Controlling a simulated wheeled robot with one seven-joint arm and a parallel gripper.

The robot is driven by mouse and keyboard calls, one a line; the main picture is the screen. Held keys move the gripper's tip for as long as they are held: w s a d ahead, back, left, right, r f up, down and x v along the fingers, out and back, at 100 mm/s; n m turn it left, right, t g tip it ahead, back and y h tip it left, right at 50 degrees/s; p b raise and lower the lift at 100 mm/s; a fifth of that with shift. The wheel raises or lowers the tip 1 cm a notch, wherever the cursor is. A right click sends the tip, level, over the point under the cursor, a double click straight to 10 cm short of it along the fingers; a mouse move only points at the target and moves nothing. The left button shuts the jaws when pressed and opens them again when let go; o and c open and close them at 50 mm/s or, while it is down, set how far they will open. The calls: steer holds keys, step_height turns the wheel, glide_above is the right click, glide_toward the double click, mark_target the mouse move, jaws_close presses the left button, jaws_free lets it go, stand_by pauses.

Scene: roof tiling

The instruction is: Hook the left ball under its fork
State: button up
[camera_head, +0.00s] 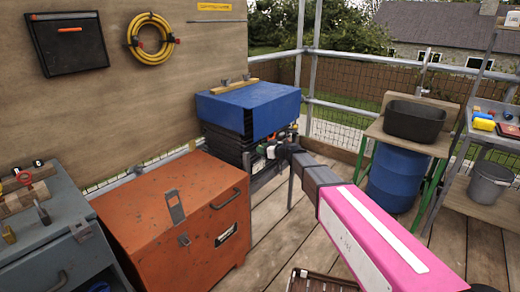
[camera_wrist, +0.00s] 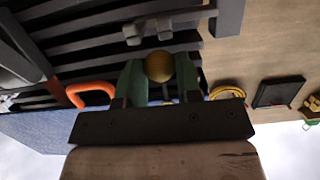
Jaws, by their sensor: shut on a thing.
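A yellow-gold ball (camera_wrist: 158,66) sits between the two green fingers of my gripper (camera_wrist: 160,78) in the wrist view, and the gripper is shut on it. A grey two-pronged bracket (camera_wrist: 150,31), which looks like a fork, shows just beyond the ball. The ball appears apart from it, but the depth is hard to judge. In the head view my gripper (camera_head: 263,149) is in front of the dark stack (camera_head: 225,141) under the blue tarp (camera_head: 250,108). The ball and fork are too small to make out there.
An orange loop (camera_wrist: 88,93) lies to the left of the fingers in the wrist view. A grey bar (camera_wrist: 228,17) stands at upper right. An orange chest (camera_head: 175,215) is left of my arm. A blue barrel (camera_head: 397,176) is to the right, with bare deck between.

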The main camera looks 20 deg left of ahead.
steer(key=shift+s+d+f, duration=0.1)
steer(key=shift+s+d, duration=0.2)
steer(key=shift+d, duration=0.4)
steer(key=shift+s+d+f, duration=0.1)
steer(key=shift+s+d, duration=0.15)
steer(key=shift+d, duration=0.4)
steer(key=shift+s+d+f, duration=0.1)
steer(key=shift+s+d, duration=0.2)
steer(key=shift+d, duration=0.4)
step_height(320, 180, down, 7)
steer(key=shift+f, duration=0.2)
stand_by(0.4)
steer(key=shift+d, duration=0.1)
stand_by(0.5)
steer(key=shift+r+x, duration=0.2)
steer(key=shift+x, duration=1)
steer(key=shift+r+x, duration=0.15)
steer(key=shift+x, duration=1.05)
